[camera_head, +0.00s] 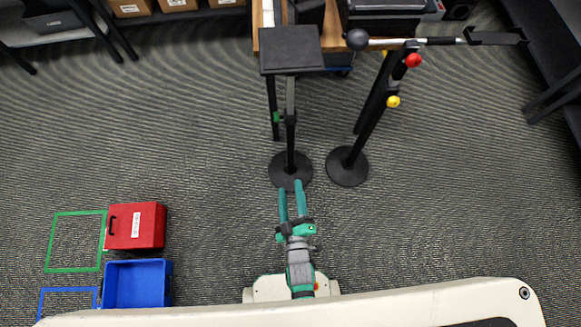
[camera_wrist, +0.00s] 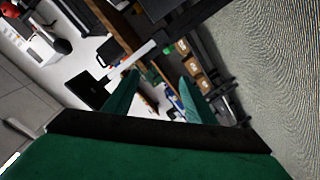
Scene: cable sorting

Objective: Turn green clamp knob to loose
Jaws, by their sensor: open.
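The green clamp knob (camera_head: 277,117) is a small green piece on the left side of a black upright stand (camera_head: 291,135). The stand has a flat black plate (camera_head: 291,50) on top and a round base (camera_head: 290,170) on the floor. My gripper (camera_head: 290,187) has two long green fingers, spread apart and empty. In the head view its tips appear below the knob, over the stand's base, and apart from the knob. The open fingers also show in the wrist view (camera_wrist: 160,78).
A second black stand (camera_head: 366,130) to the right carries a red knob (camera_head: 413,60) and a yellow knob (camera_head: 393,101). A wooden-edged table with equipment is behind. A red case (camera_head: 136,227) and a blue bin (camera_head: 138,284) are at lower left.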

